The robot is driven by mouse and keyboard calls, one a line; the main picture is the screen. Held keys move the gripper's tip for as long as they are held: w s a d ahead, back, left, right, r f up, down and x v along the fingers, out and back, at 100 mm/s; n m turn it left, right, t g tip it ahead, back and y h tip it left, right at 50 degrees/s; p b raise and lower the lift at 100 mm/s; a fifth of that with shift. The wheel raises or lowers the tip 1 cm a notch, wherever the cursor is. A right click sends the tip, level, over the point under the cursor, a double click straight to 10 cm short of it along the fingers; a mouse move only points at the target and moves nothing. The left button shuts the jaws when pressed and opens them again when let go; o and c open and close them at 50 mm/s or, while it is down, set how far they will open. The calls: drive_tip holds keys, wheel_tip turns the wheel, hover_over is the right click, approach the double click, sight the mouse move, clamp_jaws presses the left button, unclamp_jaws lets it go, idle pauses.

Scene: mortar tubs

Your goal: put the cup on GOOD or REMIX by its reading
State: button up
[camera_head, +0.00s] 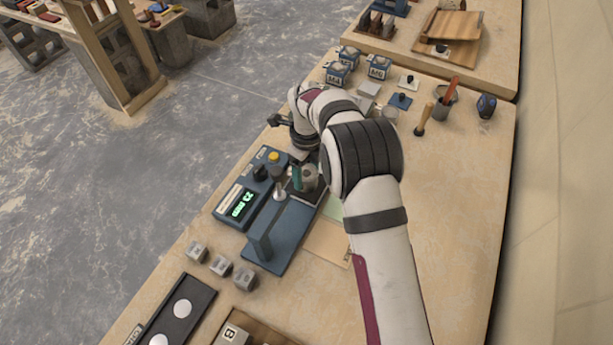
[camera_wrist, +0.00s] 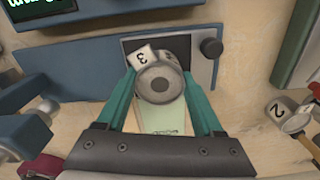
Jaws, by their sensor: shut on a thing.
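My gripper (camera_wrist: 160,98) is shut on a small grey cup (camera_wrist: 159,82), with one teal finger on each side. A white tag or block marked 3 (camera_wrist: 142,57) shows at the cup's far side. The tester's green display (camera_head: 241,204) appears to read "23 mm". A pale green mat (camera_head: 333,207) and a tan mat (camera_head: 327,241) lie right of the tester. The green mat shows below the cup in the wrist view (camera_wrist: 168,120). Their words are too small to read.
Several grey cubes (camera_head: 220,265) stand in front of the tester. A dark tray with white discs (camera_head: 182,308) lies at the front edge. The bench's right side is clear.

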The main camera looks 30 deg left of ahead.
sight(306, 172)
clamp_jaws()
drive_tip(key=shift+r, duration=0.2)
wheel_tip(306, 172, up, 4)
drive_tip(key=shift+f, duration=0.1)
drive_tip(key=w+d+r, duration=0.2)
drive_tip(key=d+r, duration=0.4)
drive_tip(key=d, duration=0.5)
drive_tip(key=s+d+f+m, duration=0.1)
drive_tip(key=s+d+m, duration=0.3)
drive_tip(key=d, duration=0.7)
drive_tip(key=shift+m, duration=0.3)
drive_tip(key=a+f, duration=0.2)
drive_tip(key=a, duration=0.1)
drive_tip(key=w+a+f, duration=0.1)
drive_tip(key=a+f, duration=0.1)
drive_tip(key=a, duration=0.2)
drive_tip(key=a+f, duration=0.2)
drive_tip(key=a, duration=0.1)
drive_tip(key=shift+w+a+f, duration=0.25)
drive_tip(key=shift+a+f, duration=0.05)
drive_tip(key=shift+a, duration=0.1)
drive_tip(key=f, duration=0.4)
drive_tip(key=shift+a+f, duration=0.1)
drive_tip(key=shift+a, duration=0.15)
